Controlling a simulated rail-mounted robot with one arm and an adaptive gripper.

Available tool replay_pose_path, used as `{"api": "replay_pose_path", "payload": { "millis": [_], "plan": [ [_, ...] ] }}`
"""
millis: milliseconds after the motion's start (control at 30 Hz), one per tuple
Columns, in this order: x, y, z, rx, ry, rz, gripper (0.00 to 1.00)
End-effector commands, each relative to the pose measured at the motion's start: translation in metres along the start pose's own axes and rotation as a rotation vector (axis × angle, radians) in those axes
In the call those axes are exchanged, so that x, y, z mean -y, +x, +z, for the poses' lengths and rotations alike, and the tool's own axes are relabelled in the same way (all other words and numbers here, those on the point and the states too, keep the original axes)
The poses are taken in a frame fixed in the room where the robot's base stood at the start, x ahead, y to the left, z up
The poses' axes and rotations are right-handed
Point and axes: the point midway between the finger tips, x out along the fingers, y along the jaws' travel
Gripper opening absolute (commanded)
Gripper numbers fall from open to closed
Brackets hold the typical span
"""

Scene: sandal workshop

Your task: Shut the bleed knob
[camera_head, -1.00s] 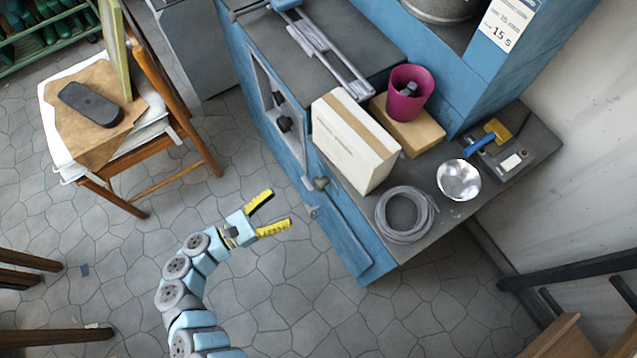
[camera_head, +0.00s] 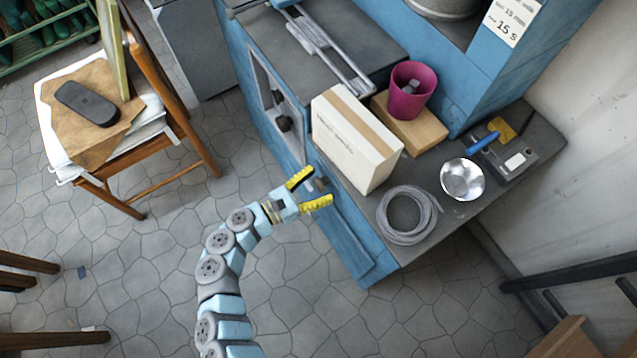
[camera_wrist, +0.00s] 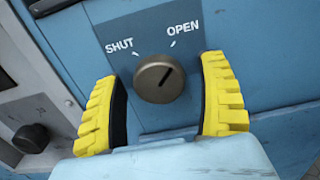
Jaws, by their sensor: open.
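The bleed knob (camera_wrist: 158,79) is a round brown-grey metal knob on the blue panel of the machine. My gripper (camera_wrist: 158,68) is open, with one yellow finger on each side of the knob and a visible gap on both sides. In the head view my gripper (camera_head: 322,185) is at the machine's front, and the knob shows small between the fingers.
A black knob (camera_wrist: 31,138) sits on a grey panel to the left in the wrist view. On the worktop above are a cardboard box (camera_head: 350,145), a coil of grey cable (camera_head: 383,222) and a magenta cup (camera_head: 408,97). A wooden chair (camera_head: 190,140) stands left; floor between is clear.

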Motion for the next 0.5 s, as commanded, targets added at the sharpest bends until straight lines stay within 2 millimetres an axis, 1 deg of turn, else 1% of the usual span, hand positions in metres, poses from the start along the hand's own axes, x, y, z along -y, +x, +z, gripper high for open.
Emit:
{"api": "replay_pose_path", "payload": {
  "millis": [167,200,267,300,367,400,500],
  "plan": [
    [0.0001,0.0001,0.0002,0.0,0.0,0.0,0.75],
    [0.0001,0.0,0.0002,0.0,0.0,0.0,0.68],
    [0.0001,0.0,0.0002,0.0,0.0,0.0,0.51],
    [0.0001,0.0,0.0002,0.0,0.0,0.0,0.39],
    [0.0001,0.0,0.0003,0.0,0.001,-0.001,0.22],
    [0.0002,0.0,0.0003,0.001,0.001,-0.001,0.11],
    [0.0002,0.0,0.0004,0.001,0.0,-0.001,0.1]
  ]
}}
